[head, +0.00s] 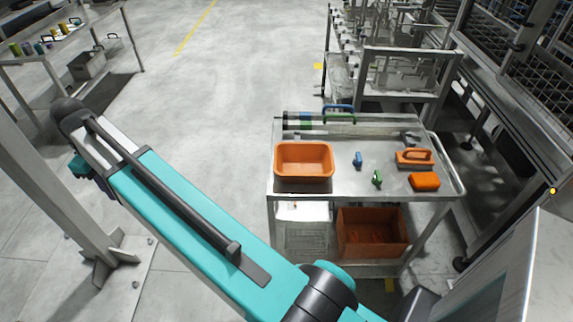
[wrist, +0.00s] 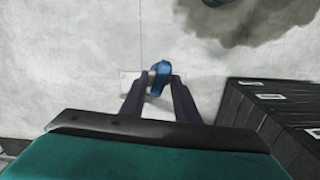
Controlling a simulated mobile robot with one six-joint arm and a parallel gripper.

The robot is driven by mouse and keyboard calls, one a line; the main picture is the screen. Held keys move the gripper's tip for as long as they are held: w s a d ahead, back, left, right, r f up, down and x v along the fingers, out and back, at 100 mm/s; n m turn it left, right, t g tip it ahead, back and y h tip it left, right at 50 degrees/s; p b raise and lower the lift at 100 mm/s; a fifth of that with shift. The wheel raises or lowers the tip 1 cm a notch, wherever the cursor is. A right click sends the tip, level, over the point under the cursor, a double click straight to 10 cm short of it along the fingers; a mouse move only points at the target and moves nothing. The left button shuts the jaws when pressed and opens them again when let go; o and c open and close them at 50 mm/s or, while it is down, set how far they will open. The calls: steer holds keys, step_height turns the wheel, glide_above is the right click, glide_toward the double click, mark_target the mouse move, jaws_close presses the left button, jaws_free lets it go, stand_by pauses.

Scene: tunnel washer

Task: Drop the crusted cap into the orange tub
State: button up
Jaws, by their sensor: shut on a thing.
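My gripper (wrist: 159,82) is shut on a small blue cap-like piece (wrist: 160,70), held between the fingertips in the wrist view. It is too small there to tell whether it is crusted. Pale grey floor lies behind it. The orange tub (head: 303,175) stands on the left of the metal cart's top in the head view. It is open and looks empty.
An orange bin (head: 372,222) sits below. Black boxes (wrist: 270,110) stand right of my gripper, near a dark floor stain (wrist: 250,20).

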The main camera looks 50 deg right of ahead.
steer(key=shift+d, duration=0.25)
steer(key=shift+d, duration=0.2)
steer(key=s+d+n+p, duration=0.2)
steer(key=s+d+p, duration=0.15)
steer(key=d, duration=1.05)
steer(key=s+d+n+p, duration=0.2)
steer(key=s+d, duration=0.3)
steer(key=d, duration=0.9)
steer(key=s+d+n+p, duration=0.4)
steer(key=s+d, duration=1.7)
steer(key=s, duration=0.2)
steer(key=shift+f+n, duration=0.2)
steer(key=shift+n, duration=0.2)
steer(key=shift+w+f, duration=0.1)
steer(key=shift+f, duration=0.05)
steer(key=shift+f+b, duration=1.95)
steer(key=shift+f, duration=0.9)
